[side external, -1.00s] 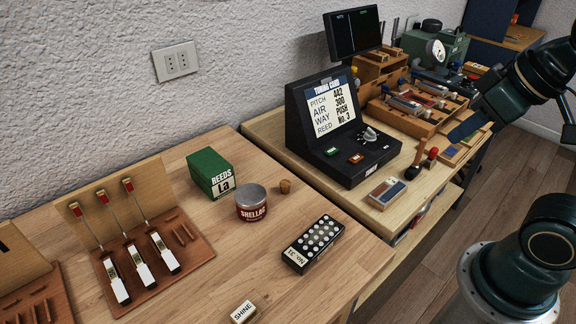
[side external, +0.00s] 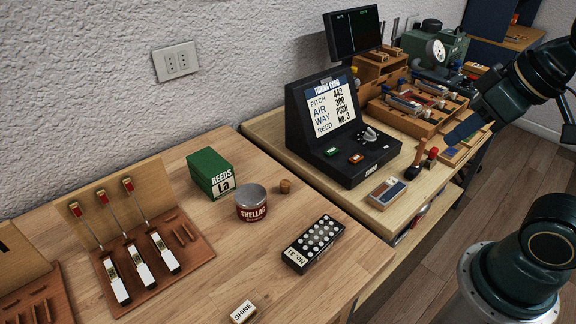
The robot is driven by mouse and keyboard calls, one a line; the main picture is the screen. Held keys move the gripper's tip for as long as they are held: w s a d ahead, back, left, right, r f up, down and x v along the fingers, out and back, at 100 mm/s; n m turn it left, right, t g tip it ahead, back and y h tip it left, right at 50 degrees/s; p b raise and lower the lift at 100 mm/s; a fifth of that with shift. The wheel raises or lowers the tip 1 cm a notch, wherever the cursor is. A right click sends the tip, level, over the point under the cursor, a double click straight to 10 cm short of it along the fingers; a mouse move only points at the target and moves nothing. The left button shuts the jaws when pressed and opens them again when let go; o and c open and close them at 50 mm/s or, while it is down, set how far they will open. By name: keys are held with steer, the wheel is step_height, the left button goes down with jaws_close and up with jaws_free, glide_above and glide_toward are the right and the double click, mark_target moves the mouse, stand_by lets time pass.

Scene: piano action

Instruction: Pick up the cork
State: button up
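The cork (side external: 285,187) is a small brown stub standing upright on the wooden bench, just right of the round shellac tin (side external: 252,205). Nothing covers it. My gripper (side external: 460,132) is at the upper right, above the far bench and well away from the cork. It shows small and dark from the side, so I cannot tell whether its fingers are open or shut. I see nothing held in it.
A green reeds box (side external: 209,170) stands behind the tin. A black dotted block (side external: 312,244) lies in front of the cork. A black tuning console (side external: 345,140) stands to the right. Open bench surrounds the cork's front and right.

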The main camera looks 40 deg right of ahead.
steer(key=o, duration=0.5)
steer(key=shift+w, duration=0.1)
steer(key=w+a+f+n+g+y, duration=0.25)
steer(key=w+n, duration=0.45)
steer(key=w, duration=0.8)
steer(key=w+a+f+n, duration=0.1)
steer(key=w+f+n, duration=0.1)
steer(key=w+f, duration=0.1)
steer(key=w+a+f+n+g+y, duration=0.1)
steer(key=w+f+n, duration=0.1)
steer(key=w, duration=0.3)
steer(key=w+f+n+y, duration=0.1)
steer(key=w+f+n, duration=0.1)
steer(key=w+f, duration=0.1)
steer(key=shift+w+a+f+n, duration=0.3)
steer(key=shift+w+a+f, duration=0.1)
steer(key=shift+f, duration=0.25)
steer(key=shift+f, duration=0.1)
glide_above(285, 184)
steer(key=d, duration=0.3)
steer(key=shift+s+a+f, duration=0.1)
steer(key=shift+s+f, duration=0.05)
steer(key=shift+f, duration=1.1)
steer(key=shift+s+d+f, duration=0.1)
steer(key=shift+s+f, duration=0.05)
steer(key=shift+f, duration=1.15)
steer(key=shift+s+a+f, duration=0.1)
steer(key=shift+s+f, duration=0.05)
steer(key=shift+f, duration=1.1)
